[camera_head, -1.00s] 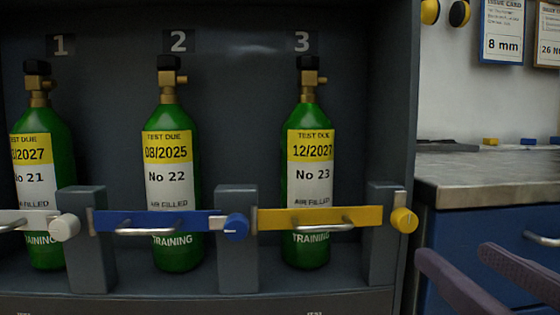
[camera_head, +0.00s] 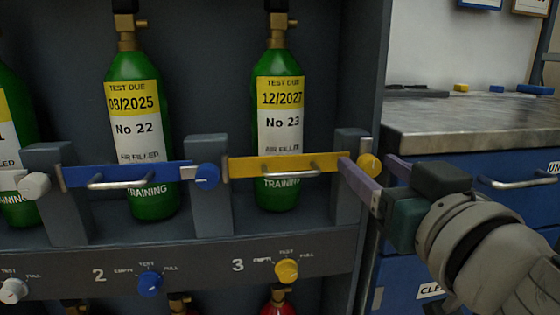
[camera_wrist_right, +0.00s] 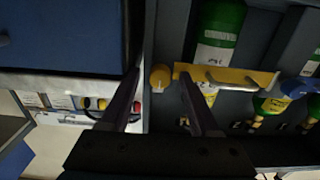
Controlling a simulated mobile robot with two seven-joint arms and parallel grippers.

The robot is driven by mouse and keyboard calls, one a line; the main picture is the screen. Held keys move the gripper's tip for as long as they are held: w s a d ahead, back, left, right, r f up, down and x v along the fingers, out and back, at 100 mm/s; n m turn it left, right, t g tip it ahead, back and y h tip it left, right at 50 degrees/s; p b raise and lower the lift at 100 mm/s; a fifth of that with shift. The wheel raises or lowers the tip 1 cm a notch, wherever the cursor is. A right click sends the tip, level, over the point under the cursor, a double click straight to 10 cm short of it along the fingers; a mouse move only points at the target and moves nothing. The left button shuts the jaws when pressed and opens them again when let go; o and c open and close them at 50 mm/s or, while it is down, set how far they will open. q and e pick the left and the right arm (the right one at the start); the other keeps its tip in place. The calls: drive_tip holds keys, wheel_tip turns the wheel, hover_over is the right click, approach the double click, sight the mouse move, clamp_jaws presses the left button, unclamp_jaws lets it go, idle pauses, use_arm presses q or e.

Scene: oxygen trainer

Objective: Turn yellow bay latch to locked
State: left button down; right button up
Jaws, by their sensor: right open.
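The yellow bay latch is the round yellow knob (camera_head: 369,164) at the right end of the yellow bar (camera_head: 262,166) across bay 3. The bar has a metal handle and lies level in front of the green cylinder No 23 (camera_head: 281,122). My right gripper (camera_head: 370,161) is open, its purple fingers to either side of the knob in the head view. In the right wrist view the knob (camera_wrist_right: 160,77) shows between the open fingertips (camera_wrist_right: 160,78). Contact with the knob cannot be told. The knob's lock marking is not readable. My left gripper is not in view.
A blue bar (camera_head: 130,175) with a blue knob (camera_head: 207,176) crosses bay 2. Below, a panel carries a smaller yellow dial (camera_head: 286,270) and a blue dial (camera_head: 150,283). A grey-topped workbench (camera_head: 470,119) with blue drawers stands close at the right.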

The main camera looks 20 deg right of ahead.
clamp_jaws()
idle(0.4)
idle(0.4)
drive_tip(key=n, duration=0.3)
drive_tip(key=shift+r, duration=0.1)
drive_tip(key=n+p, duration=0.1)
drive_tip(key=n, duration=0.4)
drive_tip(key=shift+a+n, duration=0.1)
drive_tip(key=shift+n, duration=0.2)
drive_tip(key=n+p, duration=0.1)
drive_tip(key=n, duration=0.3)
drive_tip(key=shift+n, duration=0.3)
drive_tip(key=n, duration=0.4)
drive_tip(key=shift+n+p, duration=0.3)
drive_tip(key=shift+p, duration=0.1)
